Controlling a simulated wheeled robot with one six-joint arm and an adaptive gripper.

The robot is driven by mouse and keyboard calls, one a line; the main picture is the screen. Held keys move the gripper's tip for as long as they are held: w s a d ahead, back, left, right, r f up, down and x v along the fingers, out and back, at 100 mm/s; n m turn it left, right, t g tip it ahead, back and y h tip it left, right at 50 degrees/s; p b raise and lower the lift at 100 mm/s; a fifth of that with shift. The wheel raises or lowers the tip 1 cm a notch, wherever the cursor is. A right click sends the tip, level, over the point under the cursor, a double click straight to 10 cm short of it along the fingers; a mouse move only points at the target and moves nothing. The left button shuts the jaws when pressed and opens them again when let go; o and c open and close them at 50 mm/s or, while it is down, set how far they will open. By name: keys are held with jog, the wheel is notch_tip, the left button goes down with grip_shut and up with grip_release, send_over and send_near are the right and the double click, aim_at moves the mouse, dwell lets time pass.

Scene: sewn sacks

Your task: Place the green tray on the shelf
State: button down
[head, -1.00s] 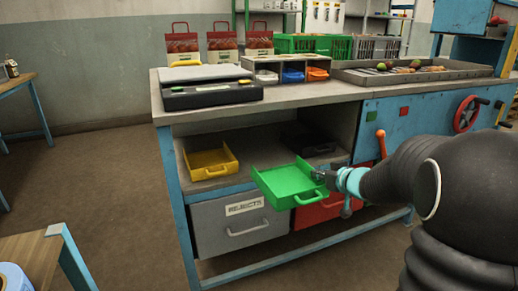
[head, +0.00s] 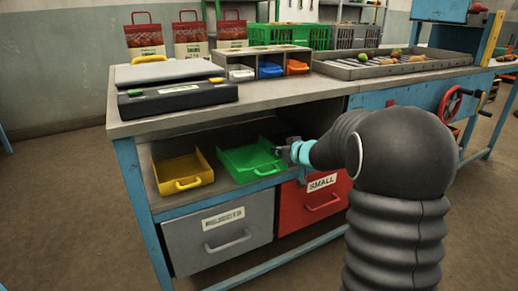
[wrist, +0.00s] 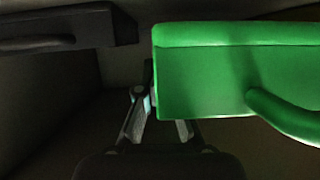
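The green tray (head: 250,158) is inside the open shelf bay under the bench, right of the yellow tray (head: 182,170). It looks about level, its handle facing front; I cannot tell whether its underside touches the shelf board (head: 222,186). My gripper (head: 283,150) is at the tray's right side. In the wrist view the green tray (wrist: 205,80) fills the upper right, and my gripper (wrist: 154,98) has its fingers closed at the tray's side wall. One finger is partly hidden by the tray.
A dark tray (wrist: 60,30) with a handle shows beside the gripper in the wrist view. Below the shelf are a grey drawer (head: 220,238) and a red drawer (head: 318,203) labelled SMALL. The benchtop (head: 290,95) overhangs the bay. A narrow gap separates the yellow and green trays.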

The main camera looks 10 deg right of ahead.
aim_at(263, 148)
jog(key=w+a, duration=0.1)
jog(key=w, duration=0.2)
jog(key=w+a, duration=0.1)
jog(key=w, duration=0.2)
jog(key=w+a, duration=0.1)
jog(key=w, duration=0.2)
jog(key=shift+w+a+p, duration=0.15)
jog(key=shift+w+p, duration=0.1)
jog(key=shift+p, duration=0.05)
jog(key=shift+f+b, duration=0.9)
jog(key=shift+f, duration=0.8)
jog(key=shift+f, duration=0.1)
jog(key=c, duration=1.3)
grip_release()
